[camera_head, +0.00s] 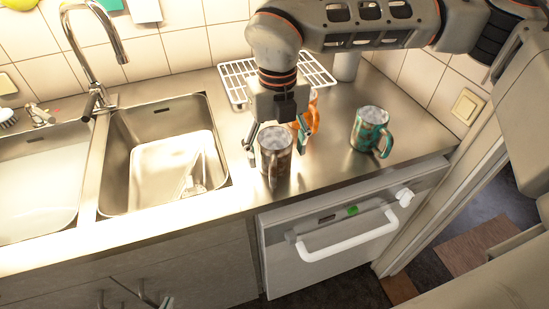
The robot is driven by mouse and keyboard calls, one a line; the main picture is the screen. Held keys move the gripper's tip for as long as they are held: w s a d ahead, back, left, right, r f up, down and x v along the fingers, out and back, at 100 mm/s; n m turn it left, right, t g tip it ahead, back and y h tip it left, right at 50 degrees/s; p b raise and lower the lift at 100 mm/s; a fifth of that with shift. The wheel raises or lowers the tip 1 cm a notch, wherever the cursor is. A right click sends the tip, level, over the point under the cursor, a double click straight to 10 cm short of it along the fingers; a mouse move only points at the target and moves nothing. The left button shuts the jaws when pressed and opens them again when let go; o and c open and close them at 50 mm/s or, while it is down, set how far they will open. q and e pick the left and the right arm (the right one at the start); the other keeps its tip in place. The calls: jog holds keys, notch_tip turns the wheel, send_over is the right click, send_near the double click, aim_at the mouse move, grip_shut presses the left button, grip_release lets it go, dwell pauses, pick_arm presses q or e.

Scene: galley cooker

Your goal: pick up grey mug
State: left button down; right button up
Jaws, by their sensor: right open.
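The grey mug (274,160), brownish-grey with a patterned side, stands upright on the steel worktop, right of the sink. Its handle faces the front. My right gripper (276,146) points down over it, open, with one finger to each side of the mug's upper part; I cannot tell whether either finger touches it. An orange mug (312,117) stands just behind, partly hidden by the gripper. My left gripper (134,297) shows only in part at the bottom edge, before the cupboard front, with its fingers apart and nothing seen between them.
A teal patterned mug (368,130) stands to the right. A white wire rack (238,80) lies behind. The sink basin (160,135) and tap (95,50) are to the left. An appliance front with a white handle (345,236) is below the worktop.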

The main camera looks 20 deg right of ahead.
jog(key=c, duration=1.5)
jog(key=shift+r, duration=0.1)
